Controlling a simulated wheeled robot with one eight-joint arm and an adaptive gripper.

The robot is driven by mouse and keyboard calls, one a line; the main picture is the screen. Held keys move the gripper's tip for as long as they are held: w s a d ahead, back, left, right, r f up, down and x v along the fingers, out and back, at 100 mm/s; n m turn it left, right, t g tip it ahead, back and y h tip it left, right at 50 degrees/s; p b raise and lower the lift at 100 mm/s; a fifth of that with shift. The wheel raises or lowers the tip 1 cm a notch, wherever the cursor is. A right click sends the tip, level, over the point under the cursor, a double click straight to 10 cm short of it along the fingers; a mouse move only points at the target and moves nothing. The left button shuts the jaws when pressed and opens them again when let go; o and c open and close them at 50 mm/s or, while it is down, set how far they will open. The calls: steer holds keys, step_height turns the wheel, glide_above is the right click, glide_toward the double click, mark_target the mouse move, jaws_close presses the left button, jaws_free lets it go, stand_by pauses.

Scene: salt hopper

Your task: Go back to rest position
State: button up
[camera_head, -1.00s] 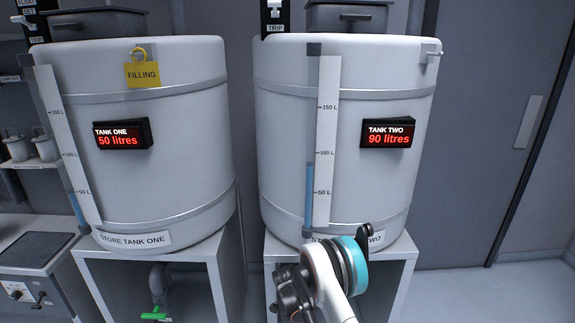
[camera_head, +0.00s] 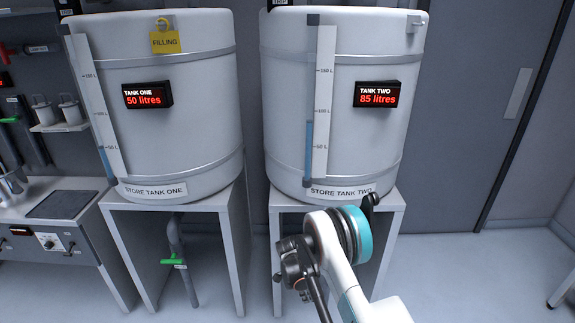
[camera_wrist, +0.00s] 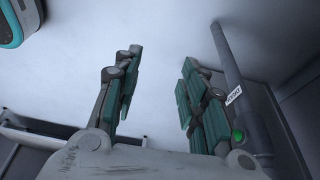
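My arm reaches toward the stand under tank two in the head view, where my gripper cannot be made out clearly. In the wrist view my gripper (camera_wrist: 158,88) is open, its two green-padded fingers apart with nothing between them. A grey pipe with a white tag (camera_wrist: 233,95) and a green spot runs just right of the right finger; I cannot tell whether they touch. Tank two (camera_head: 335,100) reads 85 litres on its red display (camera_head: 377,95). Tank one (camera_head: 192,90) reads 50 litres and carries a yellow FILLING tag (camera_head: 165,42).
Both tanks stand on white open stands (camera_head: 232,250). A pipe with a green handle (camera_head: 173,262) hangs under tank one. A bench (camera_head: 50,215) with a dark plate is at the left. Open floor (camera_head: 470,275) lies right of tank two's stand, before a grey door.

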step_height(320, 180, up, 22)
steer(key=w+d+n+t+y, duration=0.1)
steer(key=d+n, duration=0.2)
steer(key=n, duration=0.1)
steer(key=s+d+r+n+t+y, duration=0.1)
steer(key=s+d+r+n, duration=0.15)
steer(key=r, duration=0.55)
steer(key=s+d+r+n+t, duration=0.15)
steer(key=s+r, duration=0.25)
steer(key=r, duration=0.5)
steer(key=s+d+r+n+t, duration=0.1)
steer(key=s+d+r+n, duration=0.25)
steer(key=s+r, duration=0.85)
steer(key=s+d+n+t, duration=0.1)
steer(key=s+n, duration=0.2)
steer(key=s, duration=0.5)
steer(key=s+f+n+t+y, duration=0.1)
steer(key=s+n, duration=0.2)
steer(key=s, duration=0.5)
steer(key=shift+s+d+t, duration=0.35)
steer(key=shift+s+d, duration=0.05)
